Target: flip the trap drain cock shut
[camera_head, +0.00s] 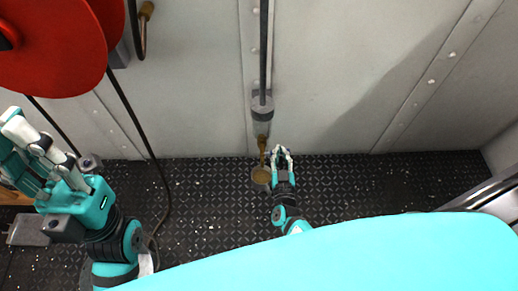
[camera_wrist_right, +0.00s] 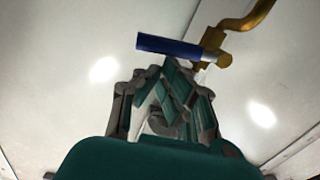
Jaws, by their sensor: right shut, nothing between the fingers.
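The drain cock shows in the right wrist view as a brass body (camera_wrist_right: 212,50) on a bent brass pipe (camera_wrist_right: 248,20), with a blue lever handle (camera_wrist_right: 168,45) pointing left across the picture. In the head view the brass cock (camera_head: 262,143) hangs under a grey cylindrical trap (camera_head: 262,106) on the wall. My right gripper (camera_head: 281,150) is just right of the cock, and shut and empty. In the wrist view its fingertips (camera_wrist_right: 178,70) are just below the blue handle; I cannot tell whether they touch. My left gripper (camera_head: 22,135) is open and empty at the far left.
A round brass-coloured cup (camera_head: 261,176) sits below the cock. A red disc (camera_head: 50,45) fills the upper left, with a dark hose (camera_head: 140,130) running down to the deck. The black riveted deck (camera_head: 400,180) is clear to the right.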

